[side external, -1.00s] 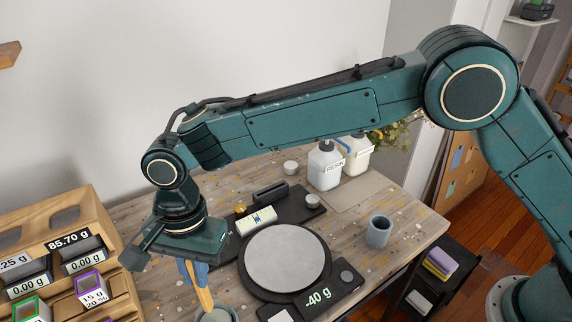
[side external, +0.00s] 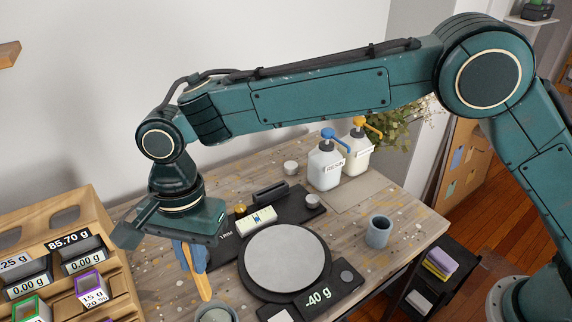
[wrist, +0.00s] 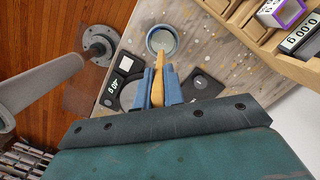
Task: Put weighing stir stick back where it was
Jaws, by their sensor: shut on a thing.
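The wooden stir stick (side external: 205,287) is held in my gripper (side external: 192,262), whose blue fingers are shut on it. It hangs tilted, its lower end near the rim of a grey cup (side external: 215,313) at the bottom edge of the side view. In the wrist view the stick (wrist: 157,84) lies between the blue fingers (wrist: 157,90) and points at the cup (wrist: 162,41). I cannot tell whether its tip is inside the cup or above it. The cup's lower part is cut off in the side view.
A black scale (side external: 330,292) with a round grey plate reads -40 g. A wooden rack (side external: 95,205) with labelled bins stands at the left. Two pump bottles (side external: 325,168) (side external: 357,157) stand at the back. A small blue-grey cup (side external: 379,232) stands right of the scale.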

